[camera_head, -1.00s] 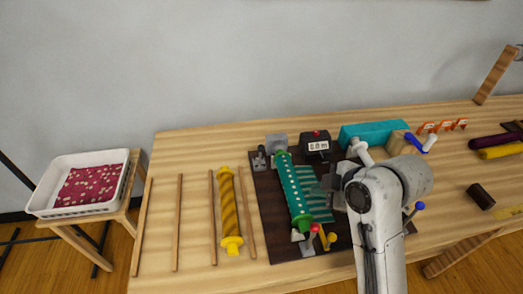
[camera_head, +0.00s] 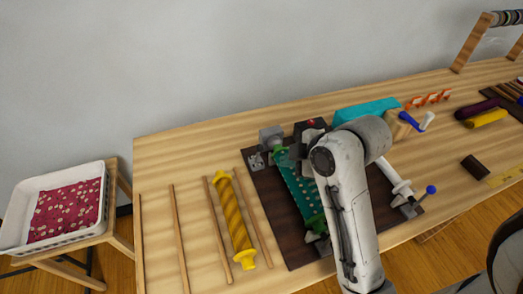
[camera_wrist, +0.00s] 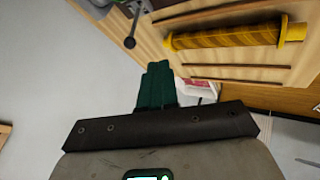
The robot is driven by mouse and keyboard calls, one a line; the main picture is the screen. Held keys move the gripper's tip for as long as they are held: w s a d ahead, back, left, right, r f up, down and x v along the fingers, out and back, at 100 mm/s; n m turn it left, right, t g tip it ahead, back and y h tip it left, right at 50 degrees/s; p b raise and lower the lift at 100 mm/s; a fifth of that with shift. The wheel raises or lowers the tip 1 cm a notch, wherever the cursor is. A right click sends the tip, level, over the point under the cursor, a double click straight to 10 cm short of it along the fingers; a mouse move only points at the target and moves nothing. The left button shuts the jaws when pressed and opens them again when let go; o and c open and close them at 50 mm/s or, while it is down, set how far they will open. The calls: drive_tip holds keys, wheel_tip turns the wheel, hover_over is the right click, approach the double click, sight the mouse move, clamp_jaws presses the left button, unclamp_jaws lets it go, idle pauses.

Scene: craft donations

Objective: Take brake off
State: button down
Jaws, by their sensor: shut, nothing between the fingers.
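A green roll with pale dots (camera_head: 301,190) lies on a machine on a dark board (camera_head: 270,205). A small grey bracket with a lever (camera_head: 256,160) stands at the board's back left corner. In the wrist view a grey lever with a black ball knob (camera_wrist: 130,42) shows at the upper left, apart from my fingers. I cannot tell which lever is the brake. My gripper (camera_wrist: 157,68) has its green fingers shut together, empty, below the knob in that picture. In the head view my arm covers the machine's middle and much of its right side.
A yellow patterned roll (camera_head: 233,220) and several thin wooden sticks lie left of the board. A white tray of red floral cloth (camera_head: 66,205) stands on a stool at the left.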

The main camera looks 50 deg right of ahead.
drive_tip(key=shift+w+f, duration=0.1)
drive_tip(key=b, duration=0.4)
approach(258, 154)
wheel_tip(258, 154, down, 2)
drive_tip(key=w+a, duration=0.1)
drive_tip(key=a, duration=0.1)
drive_tip(key=shift+w+d+f, duration=0.15)
drive_tip(key=shift+w+f, duration=0.05)
drive_tip(key=shift+w, duration=0.3)
